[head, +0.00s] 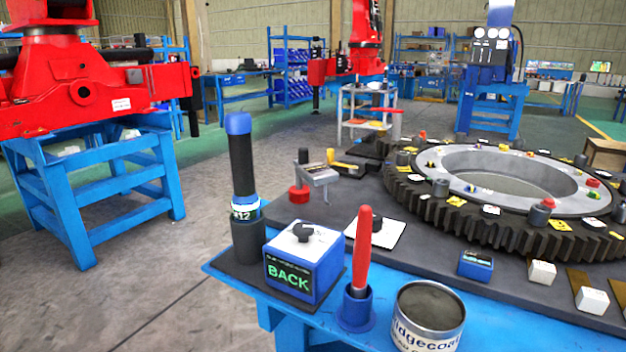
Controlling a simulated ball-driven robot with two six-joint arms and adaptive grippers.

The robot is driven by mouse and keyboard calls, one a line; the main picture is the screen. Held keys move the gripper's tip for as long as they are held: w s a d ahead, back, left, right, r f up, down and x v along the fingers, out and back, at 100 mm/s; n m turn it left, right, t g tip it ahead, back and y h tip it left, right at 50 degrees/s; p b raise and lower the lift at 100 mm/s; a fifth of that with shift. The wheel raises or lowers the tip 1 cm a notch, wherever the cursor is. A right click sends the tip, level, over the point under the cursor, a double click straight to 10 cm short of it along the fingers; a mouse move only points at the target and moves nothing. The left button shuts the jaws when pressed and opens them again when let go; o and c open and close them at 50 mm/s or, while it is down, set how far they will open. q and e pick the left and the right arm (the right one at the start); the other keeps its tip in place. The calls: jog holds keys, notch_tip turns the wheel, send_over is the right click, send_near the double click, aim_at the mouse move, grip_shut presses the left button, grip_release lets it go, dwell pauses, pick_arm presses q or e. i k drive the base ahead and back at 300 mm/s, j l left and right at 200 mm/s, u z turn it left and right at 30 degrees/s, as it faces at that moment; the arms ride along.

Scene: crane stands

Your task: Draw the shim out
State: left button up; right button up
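Neither of my grippers is in the head view. I cannot pick out the shim for certain. Thin brass-coloured strips (579,279) lie on the dark mat at the right, beside small white blocks (541,272). A large dark toothed ring (470,218) lies flat on the bench, with a grey inner ring (452,187) carrying several small coloured parts and tags. A blue box marked BACK (291,276) with a black knob stands near the bench's left corner. A white card (384,234) lies behind a red handle (363,243), which stands upright in a blue cup (355,308).
A tall black cylinder with a blue cap (241,165) stands upright at the bench's left corner. An open tin (428,318) is at the front edge. A small metal stand (318,178) is behind. Open floor (130,290) lies left, before a blue stand (75,215) bearing red machinery.

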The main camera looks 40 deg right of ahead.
aim_at(540, 271)
jog(key=k+l+z, duration=0.1)
jog(key=z, duration=2.35)
